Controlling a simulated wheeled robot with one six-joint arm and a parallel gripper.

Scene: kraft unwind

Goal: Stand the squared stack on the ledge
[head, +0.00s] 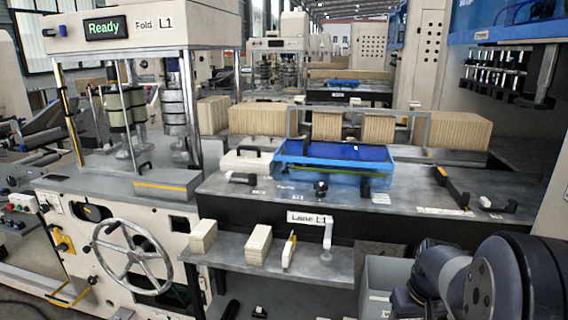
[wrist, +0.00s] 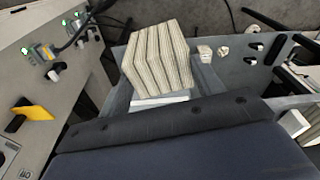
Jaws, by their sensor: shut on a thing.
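A squared stack (wrist: 158,60) of pale, ribbed layers shows in the wrist view, tilted in the picture, its lower end against a light grey piece. My gripper (wrist: 160,101) is shut on it; the dark bar of the gripper fills the lower part of the view and hides the contact. The stack in my gripper cannot be made out in the head view, where only my arm shows at lower right. The grey ledge (head: 318,262) juts out below the Lane L1 sign in the head view, with free room near its right part.
Two small cream blocks (head: 203,237) and a yellow-tipped tool (head: 289,251) stand on the ledge. A white post (head: 327,238) rises near its right end. A blue tray (head: 335,165) and rows of kraft stacks (head: 257,120) lie behind. A handwheel (head: 133,257) is at left.

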